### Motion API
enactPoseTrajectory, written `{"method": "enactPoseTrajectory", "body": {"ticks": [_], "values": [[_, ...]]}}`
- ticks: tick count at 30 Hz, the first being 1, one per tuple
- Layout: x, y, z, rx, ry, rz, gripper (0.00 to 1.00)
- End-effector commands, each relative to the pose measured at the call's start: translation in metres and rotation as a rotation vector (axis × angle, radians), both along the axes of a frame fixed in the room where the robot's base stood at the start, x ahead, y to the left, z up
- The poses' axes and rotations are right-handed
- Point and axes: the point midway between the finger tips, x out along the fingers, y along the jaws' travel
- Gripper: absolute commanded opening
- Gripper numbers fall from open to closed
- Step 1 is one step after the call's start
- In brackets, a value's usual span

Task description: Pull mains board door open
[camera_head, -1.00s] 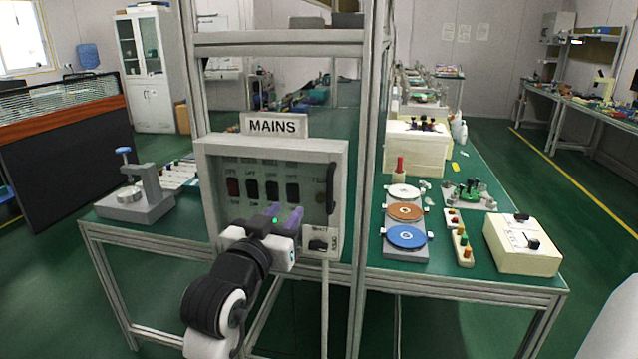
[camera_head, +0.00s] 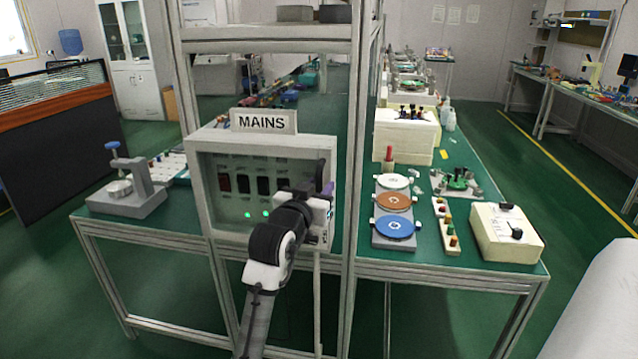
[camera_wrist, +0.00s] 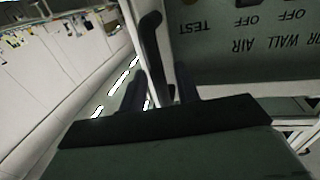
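The mains board (camera_head: 196,200) is a grey box under a "MAINS" sign (camera_head: 263,121), with dark switches behind its front. Its door (camera_head: 228,214) looks shut and see-through. A dark upright handle (camera_head: 321,172) is at the door's right edge. My gripper (camera_head: 318,194) is at the lower right of the board, by the handle, and partly covers that corner. In the wrist view the curved handle (camera_wrist: 153,45) runs down between the two spread fingers of my gripper (camera_wrist: 160,90). I cannot tell whether either finger touches it.
A metal frame post (camera_head: 354,150) stands just right of the board. Right of it on the green bench are coloured discs (camera_head: 394,200) and a cream control box (camera_head: 507,235). A grey press stand (camera_head: 128,190) is to the left. Floor in front is clear.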

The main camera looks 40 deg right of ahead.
Motion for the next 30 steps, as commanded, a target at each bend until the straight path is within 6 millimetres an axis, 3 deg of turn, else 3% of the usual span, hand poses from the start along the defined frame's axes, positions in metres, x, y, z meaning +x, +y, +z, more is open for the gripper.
{"method": "enactPoseTrajectory", "body": {"ticks": [10, 18, 30], "values": [[0.0019, -0.0038, -0.0003, -0.001, 0.000, 0.000, 0.32], [0.0017, -0.0035, -0.0002, -0.001, 0.000, 0.000, 0.00], [-0.0009, 0.0016, -0.0009, -0.001, 0.000, -0.014, 0.00]]}}
